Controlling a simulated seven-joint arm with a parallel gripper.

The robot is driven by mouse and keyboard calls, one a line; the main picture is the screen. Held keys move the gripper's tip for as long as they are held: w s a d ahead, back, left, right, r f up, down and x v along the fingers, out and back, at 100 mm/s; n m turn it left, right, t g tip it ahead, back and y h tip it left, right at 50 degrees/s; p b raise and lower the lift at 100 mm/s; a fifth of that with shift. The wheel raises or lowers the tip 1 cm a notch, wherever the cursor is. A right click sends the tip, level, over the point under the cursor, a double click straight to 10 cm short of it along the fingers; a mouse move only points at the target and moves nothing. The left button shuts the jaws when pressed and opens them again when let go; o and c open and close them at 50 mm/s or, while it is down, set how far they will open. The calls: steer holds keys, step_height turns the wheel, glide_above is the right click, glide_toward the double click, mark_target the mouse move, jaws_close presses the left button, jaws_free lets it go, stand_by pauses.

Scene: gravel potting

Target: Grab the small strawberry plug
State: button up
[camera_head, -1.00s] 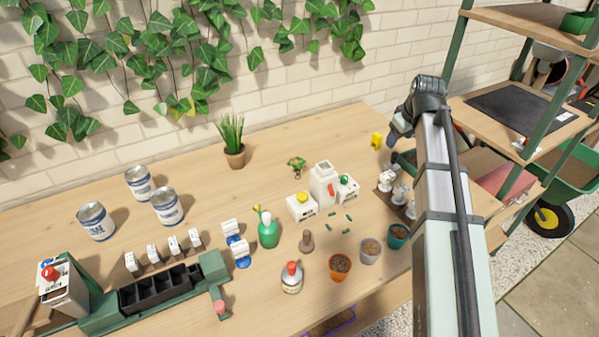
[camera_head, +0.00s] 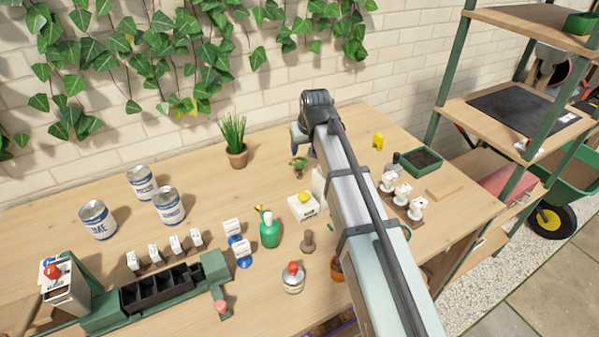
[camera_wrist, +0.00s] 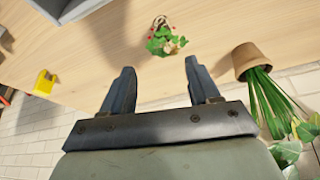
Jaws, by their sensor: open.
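The small strawberry plug (camera_wrist: 164,40) is a little green-leaved plant with red berries, standing on the wooden table. In the wrist view it lies beyond my fingertips, between their lines and a little above them in the picture, apart from both. In the head view the plug (camera_head: 299,165) shows just left of my arm's end, partly covered by it. My gripper (camera_wrist: 157,66) is open and empty, with its two dark fingers spread. In the head view my gripper's fingers are mostly hidden by the wrist.
A potted grass plant (camera_head: 235,140) stands left of the plug and shows at right in the wrist view (camera_wrist: 247,61). A white box with a yellow top (camera_head: 303,206) stands in front. A yellow object (camera_head: 378,140) lies to the right. Table around the plug's back side is clear.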

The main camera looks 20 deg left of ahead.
mark_target(299, 166)
steer(key=x, duration=0.7)
steer(key=shift+s+a+x, duration=0.1)
steer(key=shift+s+x, duration=0.05)
steer(key=shift+x, duration=1.2)
steer(key=shift+s+a+x, duration=0.15)
steer(key=shift+x, duration=1.15)
steer(key=c, duration=1)
